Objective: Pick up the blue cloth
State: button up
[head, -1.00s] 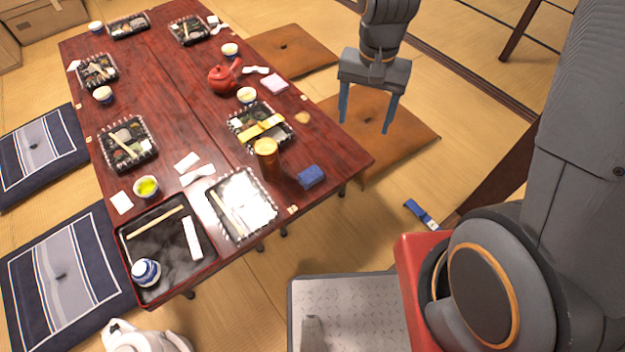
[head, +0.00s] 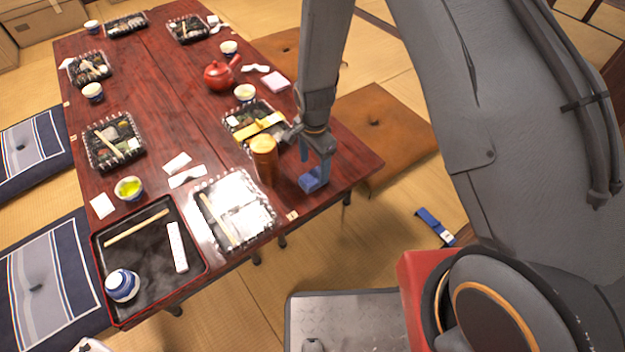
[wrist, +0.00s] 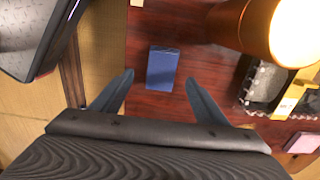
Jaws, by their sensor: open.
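The blue cloth (head: 311,181) is a small folded block lying on the red-brown wooden table near its right front corner. In the wrist view the cloth (wrist: 162,67) lies flat on the table, just beyond and between my fingertips. My gripper (head: 314,168) is above the cloth, with its fingers pointing down. In the wrist view my gripper (wrist: 160,82) is open and empty, with one finger on each side of the cloth's line. In the head view the fingers partly cover the cloth. I cannot tell the exact height left between them.
An amber bottle-like container (head: 264,160) stands close to the left of the cloth. Lunch trays (head: 232,213), a black tray (head: 150,285), a red teapot (head: 219,75) and cups are on the table (head: 345,165). A blue strip (head: 436,226) lies on the floor at right.

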aim_at(313, 176)
jog(key=f, duration=0.2)
jog(key=f+b, duration=0.1)
jog(key=f, duration=0.2)
jog(key=shift+w+a, duration=0.15)
jog(key=shift+w, duration=0.05)
jog(key=c, duration=1.2)
notch_tip(313, 176, up, 10)
jog(key=p, duration=0.1)
jog(key=shift+p, duration=0.4)
jog(key=shift+r, duration=0.1)
